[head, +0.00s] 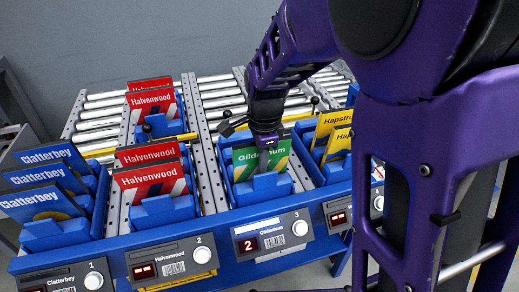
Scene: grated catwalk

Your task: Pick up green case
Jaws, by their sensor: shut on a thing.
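The green case (246,162), labelled "Gildannum", stands in a blue holder (263,188) in lane 3 of the rack, tilted back a little. My gripper (265,150) is at the case's top edge, reaching down from above, and is shut on it. The fingers cover part of the case's upper middle. The case's lower part is hidden by the holder's front. I cannot tell whether it is lifted at all.
Red Halvenwood cases (150,177) stand in lane 2, blue Clatterbey cases (40,203) in lane 1 at left. Yellow cases (338,143) stand close at right, partly behind my arm. Numbered panels with knobs (272,236) line the front. Metal rollers (215,95) lie behind.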

